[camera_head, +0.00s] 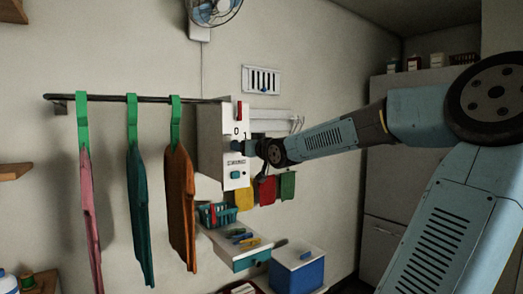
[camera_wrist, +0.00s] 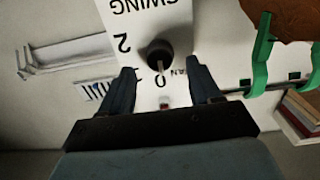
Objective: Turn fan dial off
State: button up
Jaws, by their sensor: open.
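The fan dial (camera_wrist: 160,56) is a dark round knob on a white panel (camera_wrist: 130,14). In the wrist view, which shows the lettering upside down, a pale mark on the dial faces the printed 0; a 2 and the word SWING also show. My gripper (camera_wrist: 160,68) is open, its fingers on either side of the dial; I cannot tell whether they touch it. In the head view my gripper (camera_head: 247,147) is at the front of the wall-mounted control box (camera_head: 212,140) and hides the dial. The blue fan (camera_head: 214,10) is at the top, partly cut off.
A rail (camera_head: 150,98) with green clips holds pink, teal and orange cloths left of the box. A teal basket (camera_head: 217,214) and a shelf (camera_head: 240,262) are below it. Small coloured boards (camera_head: 267,190) hang beneath my arm. A blue-and-white container (camera_head: 297,268) stands lower right.

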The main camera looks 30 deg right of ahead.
jog(key=s, duration=1)
jog(key=shift+s+d, duration=0.2)
jog(key=shift+s, duration=0.1)
jog(key=s+a+f+g, duration=1.2)
jog(key=s+a+f, duration=0.6)
jog(key=s+a, duration=0.2)
jog(key=shift+s+a+m+h, duration=0.3)
jog(key=shift+s+a, duration=0.05)
jog(key=shift+a, duration=0.55)
